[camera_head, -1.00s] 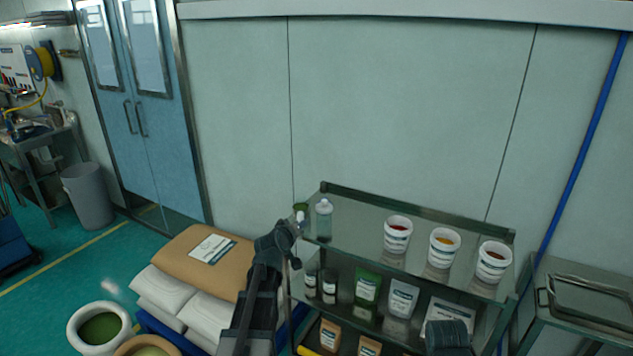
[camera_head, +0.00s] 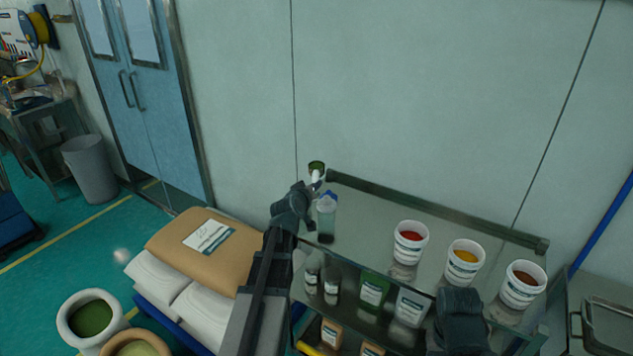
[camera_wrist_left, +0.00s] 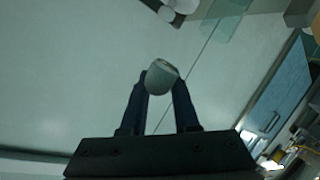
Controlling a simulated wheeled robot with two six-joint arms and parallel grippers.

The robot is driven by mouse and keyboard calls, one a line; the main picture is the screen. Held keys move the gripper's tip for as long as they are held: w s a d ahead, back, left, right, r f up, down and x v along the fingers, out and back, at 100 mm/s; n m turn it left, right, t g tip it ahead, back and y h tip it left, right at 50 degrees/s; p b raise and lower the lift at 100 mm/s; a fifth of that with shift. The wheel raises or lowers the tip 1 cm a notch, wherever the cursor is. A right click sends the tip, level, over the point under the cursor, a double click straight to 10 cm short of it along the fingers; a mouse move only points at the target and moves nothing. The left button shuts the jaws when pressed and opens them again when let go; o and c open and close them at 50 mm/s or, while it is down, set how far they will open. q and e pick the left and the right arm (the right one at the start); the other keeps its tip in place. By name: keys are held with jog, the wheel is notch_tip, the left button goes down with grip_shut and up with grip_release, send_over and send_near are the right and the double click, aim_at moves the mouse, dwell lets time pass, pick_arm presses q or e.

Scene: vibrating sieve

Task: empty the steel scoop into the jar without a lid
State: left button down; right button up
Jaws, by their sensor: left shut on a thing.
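My left gripper (camera_head: 310,190) is shut on a scoop (camera_head: 316,168) with a pale handle and dark green contents, raised at the left end of the shelf unit's top. In the left wrist view a grey, rounded part of the scoop (camera_wrist_left: 161,77) shows between the two fingers; its contents are hidden there. A clear jar (camera_head: 326,218) with blue at its top stands on the top shelf just below the scoop; whether it has a lid I cannot tell. My right gripper (camera_head: 461,312) is a dark shape in front of the shelves, its fingers not discernible.
Three open white tubs with red (camera_head: 410,243), yellow (camera_head: 463,264) and brown (camera_head: 522,286) contents stand on the top shelf (camera_head: 365,215). Bottles and pouches fill the shelf below. Sacks (camera_head: 205,240) lie at left, beside open containers of green stuff (camera_head: 88,318). The shelf's middle back is clear.

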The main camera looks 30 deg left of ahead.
pick_arm(q)
jog(key=shift+s+f+b, duration=0.1)
jog(key=shift+f+b, duration=0.1)
jog(key=shift+b, duration=0.15)
jog(key=s+a+f+n+t+b, duration=0.1)
jog(key=a+f+n+t+b, duration=0.1)
jog(key=n+b, duration=0.7)
jog(key=a+f+n+t+b, duration=0.2)
jog(key=f+n+t+b, duration=0.2)
jog(key=n+b, duration=0.6)
jog(key=shift+s+f+n+t+y+b, duration=0.3)
jog(key=shift+s+f+t+b, duration=0.1)
jog(key=shift+t+b, duration=0.2)
dwell(0.8)
jog(key=shift+r, duration=0.1)
dwell(1.0)
jog(key=shift+d+m+g+h+p, duration=0.3)
jog(key=shift+m+h+p, duration=0.3)
jog(key=shift+m, duration=0.7)
